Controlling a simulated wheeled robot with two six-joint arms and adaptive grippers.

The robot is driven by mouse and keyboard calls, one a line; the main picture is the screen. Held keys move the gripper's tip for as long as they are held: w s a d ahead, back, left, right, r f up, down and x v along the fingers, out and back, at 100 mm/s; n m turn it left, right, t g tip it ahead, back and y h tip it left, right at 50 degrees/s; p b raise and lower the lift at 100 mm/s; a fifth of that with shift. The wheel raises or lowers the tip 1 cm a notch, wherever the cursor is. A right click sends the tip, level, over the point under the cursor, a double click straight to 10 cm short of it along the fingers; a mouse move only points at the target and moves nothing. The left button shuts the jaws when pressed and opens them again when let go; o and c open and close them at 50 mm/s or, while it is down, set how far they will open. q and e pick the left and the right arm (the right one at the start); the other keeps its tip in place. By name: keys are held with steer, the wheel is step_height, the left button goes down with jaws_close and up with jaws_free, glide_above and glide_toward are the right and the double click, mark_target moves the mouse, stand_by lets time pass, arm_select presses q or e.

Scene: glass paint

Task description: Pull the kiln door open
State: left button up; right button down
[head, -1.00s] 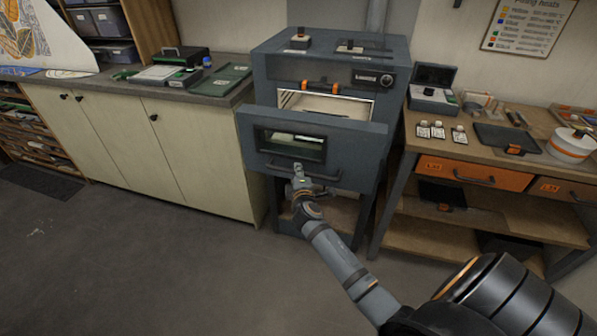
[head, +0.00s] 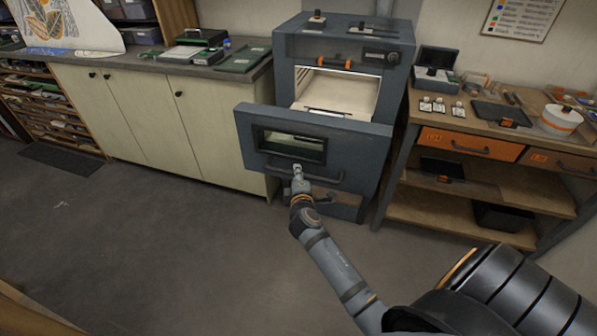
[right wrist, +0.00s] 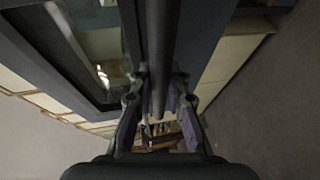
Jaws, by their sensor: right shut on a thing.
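The blue-grey kiln (head: 396,75) stands against the back wall. Its door (head: 352,150), with a dark window (head: 290,146), is tilted out at the front, and the pale chamber (head: 338,92) shows above and behind it. A dark bar handle (head: 325,180) runs along the lower part of the door. My right gripper (head: 298,172) is at the left part of this handle. In the right wrist view the bar (right wrist: 162,50) runs between the two fingers (right wrist: 158,105), which are shut on it. My left gripper is not in view.
A cream cabinet (head: 145,115) with a grey counter stands left of the kiln. A wooden workbench (head: 480,185) with orange drawers stands close on the right. The grey floor (head: 170,240) in front is clear.

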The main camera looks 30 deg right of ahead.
steer(key=shift+s+a, duration=0.15)
steer(key=c, duration=1.3)
jaws_free()
steer(key=v, duration=0.7)
steer(key=shift+s, duration=0.2)
steer(key=shift+a, duration=0.1)
